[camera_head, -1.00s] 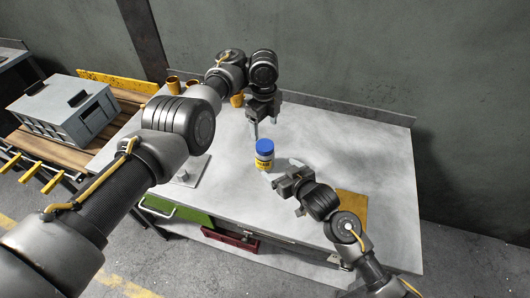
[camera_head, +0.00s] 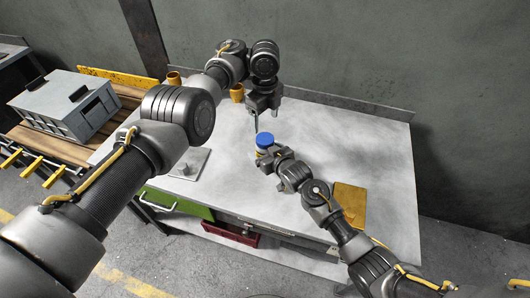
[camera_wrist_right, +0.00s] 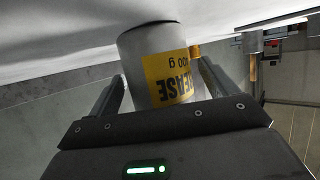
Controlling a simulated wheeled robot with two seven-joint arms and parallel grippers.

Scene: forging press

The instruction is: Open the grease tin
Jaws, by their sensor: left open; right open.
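The grease tin (camera_head: 265,140) stands upright on the grey worktop, its blue lid on top. Its body is mostly hidden by my right gripper in the head view. My right gripper (camera_head: 269,158) is open and low at the tin. In the right wrist view, the tin (camera_wrist_right: 158,62), grey with a yellow label, stands between the two open fingers; I cannot tell whether they touch it. My left gripper (camera_head: 264,121) is open and empty, pointing down just above and behind the blue lid.
A flat light plate (camera_head: 190,164) lies left of the tin on the worktop (camera_head: 330,140). A yellow-brown panel (camera_head: 351,200) lies at the right front. Yellow cups (camera_head: 237,93) stand at the back left. A grey case (camera_head: 65,105) sits on the left bench. The worktop's right side is clear.

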